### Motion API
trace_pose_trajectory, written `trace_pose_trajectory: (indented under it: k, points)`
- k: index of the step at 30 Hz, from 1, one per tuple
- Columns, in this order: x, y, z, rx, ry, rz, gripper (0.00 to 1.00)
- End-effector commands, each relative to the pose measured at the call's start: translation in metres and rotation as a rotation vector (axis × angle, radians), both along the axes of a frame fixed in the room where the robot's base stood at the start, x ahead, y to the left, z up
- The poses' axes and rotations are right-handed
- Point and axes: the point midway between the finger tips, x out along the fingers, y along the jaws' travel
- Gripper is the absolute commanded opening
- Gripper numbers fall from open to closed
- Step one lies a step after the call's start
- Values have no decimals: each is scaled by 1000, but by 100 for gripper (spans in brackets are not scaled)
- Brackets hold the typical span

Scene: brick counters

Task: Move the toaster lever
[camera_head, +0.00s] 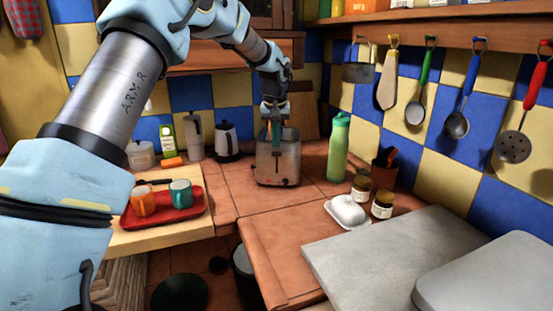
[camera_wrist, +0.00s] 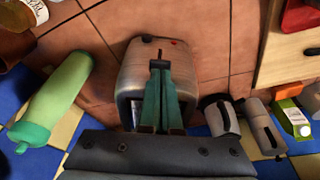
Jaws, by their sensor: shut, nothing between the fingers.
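The metal toaster (camera_head: 290,165) stands on the tiled counter in the corner, upright. In the wrist view the toaster (camera_wrist: 139,58) shows its front face with a dark knob and a small red light. The dark toaster lever (camera_wrist: 159,63) sticks out at the end of a short slot. My gripper (camera_head: 274,148) is above the toaster, pointing down. In the wrist view my gripper (camera_wrist: 160,74) has its teal fingers together and empty, with the tips right at the lever. I cannot tell whether they touch it. The fingers hide part of the toaster top.
A green bottle (camera_head: 339,148) stands right of the toaster. A red tray (camera_head: 192,216) with mugs is at the front left. The counter before the toaster is clear.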

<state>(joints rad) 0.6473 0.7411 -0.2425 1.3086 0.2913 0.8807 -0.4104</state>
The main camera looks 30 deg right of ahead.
Motion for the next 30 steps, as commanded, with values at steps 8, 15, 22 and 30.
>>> trace_pose_trajectory:
  k: [8,15,22,30]
  points:
    - [5,-3,-20,-1,-1,0,0]
    - [4,-3,-19,0,0,0,0]
    - [4,-2,-30,2,0,-1,0]
    - [4,-2,-62,2,1,-1,0]
